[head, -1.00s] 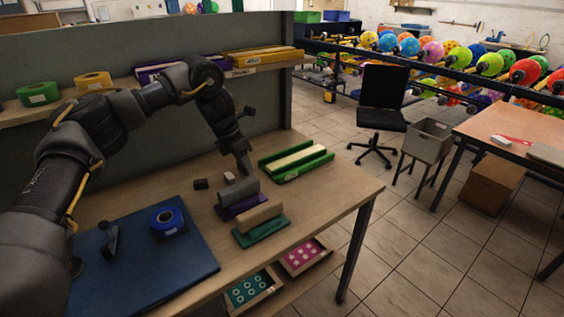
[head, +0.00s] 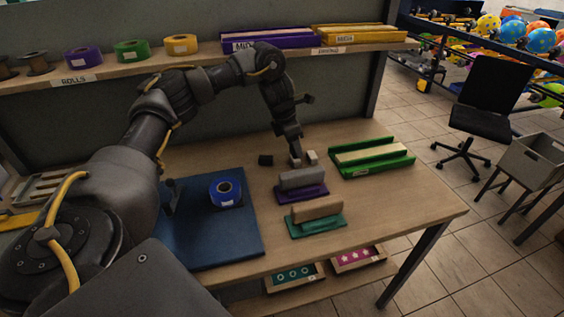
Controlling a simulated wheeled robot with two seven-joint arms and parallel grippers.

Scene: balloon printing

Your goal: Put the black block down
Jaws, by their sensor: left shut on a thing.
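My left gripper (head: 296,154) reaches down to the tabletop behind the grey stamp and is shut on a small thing. The fingers and their shadow blur what it holds, and I cannot make out its colour. A small black block (head: 265,160) stands on the table to the left of the gripper, apart from it. A small brownish block (head: 295,163) shows right at the fingertips, and a paler block (head: 312,157) shows just to their right. I cannot tell which of these two is held. My right gripper is not in view.
Close in front are a grey stamp on a purple base (head: 303,180) and a tan stamp on a green base (head: 317,211). A green tray (head: 371,158) lies to the right. A blue tape roll (head: 225,192) sits on a blue mat (head: 232,236). The shelf (head: 205,62) runs behind.

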